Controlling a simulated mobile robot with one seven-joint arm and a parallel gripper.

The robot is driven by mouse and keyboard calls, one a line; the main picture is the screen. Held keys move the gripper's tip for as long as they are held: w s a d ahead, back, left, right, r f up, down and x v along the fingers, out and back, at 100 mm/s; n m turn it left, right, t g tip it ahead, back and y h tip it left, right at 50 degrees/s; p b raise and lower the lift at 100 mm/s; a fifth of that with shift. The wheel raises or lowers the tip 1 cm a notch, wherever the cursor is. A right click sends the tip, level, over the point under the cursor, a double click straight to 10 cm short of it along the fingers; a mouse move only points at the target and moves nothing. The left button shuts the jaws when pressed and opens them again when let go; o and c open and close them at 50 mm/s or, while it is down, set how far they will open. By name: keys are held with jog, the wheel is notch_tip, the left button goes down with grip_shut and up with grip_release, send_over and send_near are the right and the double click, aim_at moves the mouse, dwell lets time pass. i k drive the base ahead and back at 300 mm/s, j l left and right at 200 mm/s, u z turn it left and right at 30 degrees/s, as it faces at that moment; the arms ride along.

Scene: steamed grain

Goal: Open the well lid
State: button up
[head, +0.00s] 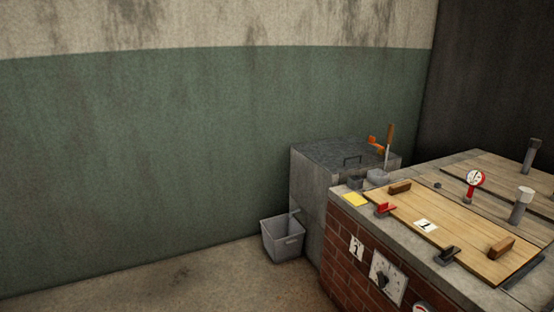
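A flat wooden lid (455,224) lies shut on top of a brick block at the right in the head view. It has a wooden grip block near each end, one far (400,187) and one near (501,247), and a white card marked 1 (426,226). A red-handled latch (385,209) and a dark latch (447,256) sit along its left edge. A grey box behind has a flat top (338,150) with a dark handle (352,160). I cannot tell for sure which cover is the well lid. My gripper is not in view.
The brick block (345,232) carries a dial (387,277), a red gauge (475,180), upright pipes and a second wooden cover (490,170). A yellow note (355,199) lies on its rim. A grey bucket (283,240) stands on the floor. The floor at left is clear.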

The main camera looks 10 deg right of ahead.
aim_at(335, 155)
jog(key=i, duration=1.3)
jog(key=i+z, duration=0.3)
jog(key=i, duration=0.5)
jog(key=i+j+z, duration=0.1)
jog(key=i+z, duration=0.25)
jog(key=i, duration=0.45)
